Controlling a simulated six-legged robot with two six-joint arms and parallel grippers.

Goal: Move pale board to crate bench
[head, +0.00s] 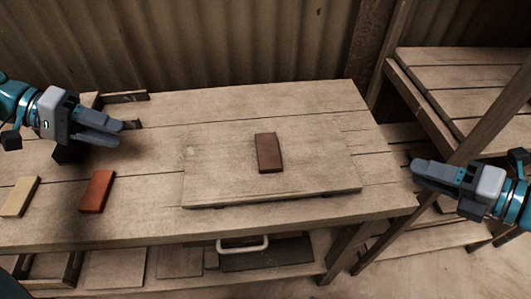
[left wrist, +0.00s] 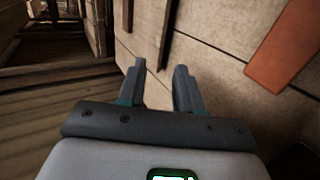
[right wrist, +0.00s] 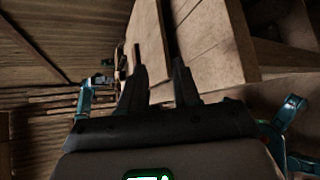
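The pale board (head: 220,165) lies flat on the wooden workbench (head: 330,115), right of its middle. A dark brown tile (head: 268,153) rests on top of the board. My left gripper (head: 103,128) is open and empty above the left part of the workbench, well apart from the board. Its two spread fingers show in the left wrist view (left wrist: 160,88). My right gripper (head: 422,172) is open and empty just past the workbench's right end, apart from the board. Its fingers show with a gap in the right wrist view (right wrist: 157,85). I cannot tell which surface is the crate bench.
A red-orange tile (head: 97,191) and a cream tile (head: 20,196) lie on the workbench at the left. A slatted wooden stand (head: 465,75) with posts is at the right. A lower shelf holds boards and a white handle (head: 243,244). A corrugated wall closes the back.

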